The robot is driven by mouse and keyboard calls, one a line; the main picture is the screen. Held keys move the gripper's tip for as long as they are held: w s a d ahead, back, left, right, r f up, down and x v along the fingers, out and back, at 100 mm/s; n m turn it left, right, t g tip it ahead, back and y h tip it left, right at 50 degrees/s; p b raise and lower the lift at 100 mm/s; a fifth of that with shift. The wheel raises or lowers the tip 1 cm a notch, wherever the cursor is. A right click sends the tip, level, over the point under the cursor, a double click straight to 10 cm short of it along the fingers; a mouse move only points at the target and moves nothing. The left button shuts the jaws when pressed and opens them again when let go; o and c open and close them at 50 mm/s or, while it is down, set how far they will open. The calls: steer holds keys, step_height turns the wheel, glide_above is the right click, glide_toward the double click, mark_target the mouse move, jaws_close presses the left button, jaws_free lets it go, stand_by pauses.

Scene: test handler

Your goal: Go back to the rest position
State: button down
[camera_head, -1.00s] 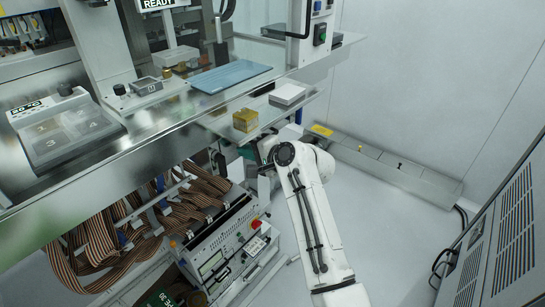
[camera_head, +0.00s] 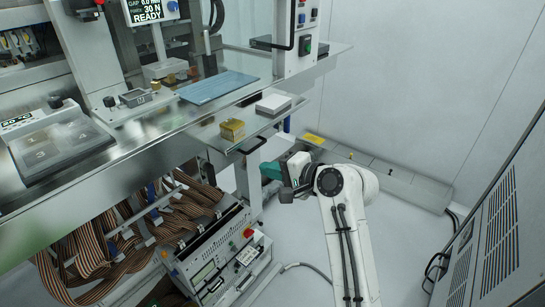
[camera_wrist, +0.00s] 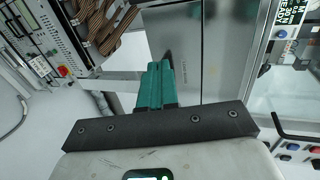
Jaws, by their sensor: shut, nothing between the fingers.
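My gripper (camera_head: 268,170) shows its teal fingers in the head view, in front of the bench and just below the glass shelf. It points left, towards the bench, and my white arm (camera_head: 348,235) reaches down to the lower edge of the picture. In the wrist view the teal fingers (camera_wrist: 160,68) lie side by side, shut, with nothing between them. Behind them in that view are the steel bench front (camera_wrist: 190,40) and the striped ribbon cables (camera_wrist: 105,20).
A brass block (camera_head: 232,130) and a white-topped grey block (camera_head: 273,104) sit on the glass shelf (camera_head: 205,133). A control box (camera_head: 215,260) and ribbon cables are below the bench. A grey vented cabinet (camera_head: 500,240) stands at right. The floor (camera_head: 420,240) right of my arm is clear.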

steer(key=s+d+f+n+g+h, duration=0.35)
steer(key=s+d+f+h, duration=0.35)
steer(key=s+d+f, duration=1.2)
steer(key=s+d+f+n+g+h, duration=0.1)
steer(key=s+d, duration=0.4)
steer(key=s, duration=0.7)
steer(key=s+d+f+n+g+h, duration=0.2)
steer(key=s+d, duration=0.4)
steer(key=s, duration=0.7)
step_height(320, 180, down, 2)
steer(key=shift+s+f+g+h, duration=0.25)
steer(key=shift+g+h, duration=0.3)
steer(key=shift+h, duration=0.45)
